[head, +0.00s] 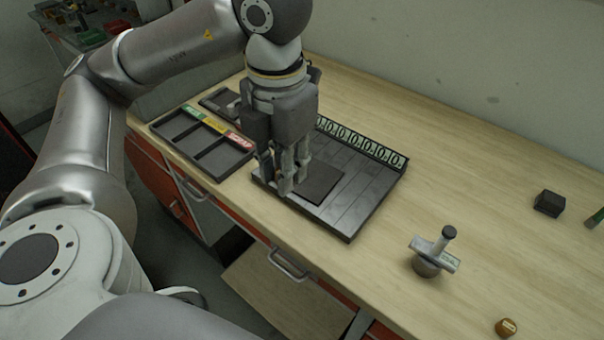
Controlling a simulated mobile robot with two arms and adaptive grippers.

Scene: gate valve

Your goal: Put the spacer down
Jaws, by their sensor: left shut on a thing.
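My left gripper (285,186) points down over the front left part of a dark grooved tray (366,195). Its fingers are shut on the spacer, which I take to be the dark flat square piece (321,182) showing just right of the fingertips. The fingers hide its left part. The piece looks low over the tray floor; I cannot tell whether it touches it. My right gripper is not in view.
A sorting tray (203,147) with green, yellow and red labels lies left of the grooved tray. A gauge-like tool (433,254), a dark block (549,203) and a small brown round piece (506,328) stand to the right. The wooden bench top (470,170) is otherwise mostly clear there.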

